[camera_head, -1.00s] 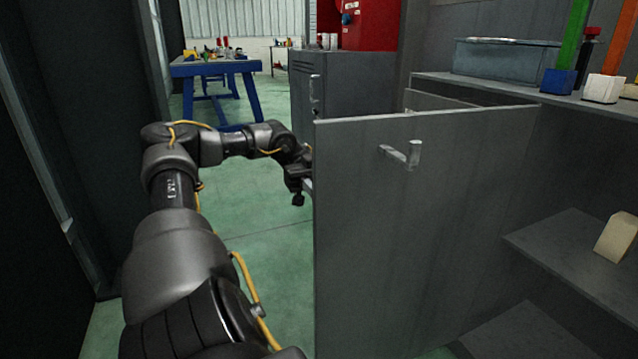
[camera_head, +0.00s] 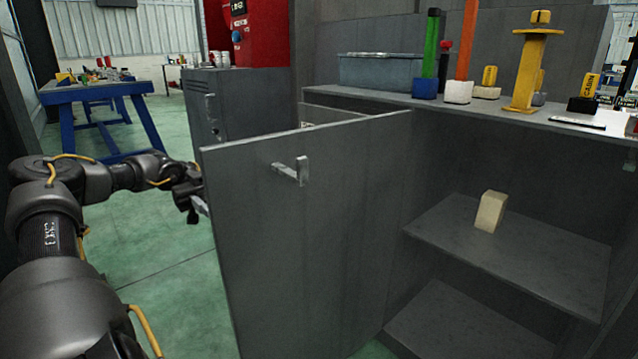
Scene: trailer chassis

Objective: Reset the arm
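My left arm comes in from the left, and its gripper (camera_head: 194,196) is at the outer edge of an open grey cabinet door (camera_head: 310,210). The fingers are partly hidden behind the door, so I cannot tell whether they are open or shut, or whether they touch it. The door has a metal handle (camera_head: 292,171) on the face toward me. My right arm is not in view.
The grey cabinet has a shelf (camera_head: 540,255) with a cream block (camera_head: 490,212) on it. A grey-blue bin (camera_head: 380,72) and several coloured tools stand on its top. A blue workbench (camera_head: 97,92) is at the back left. Green floor (camera_head: 170,275) lies left of the door.

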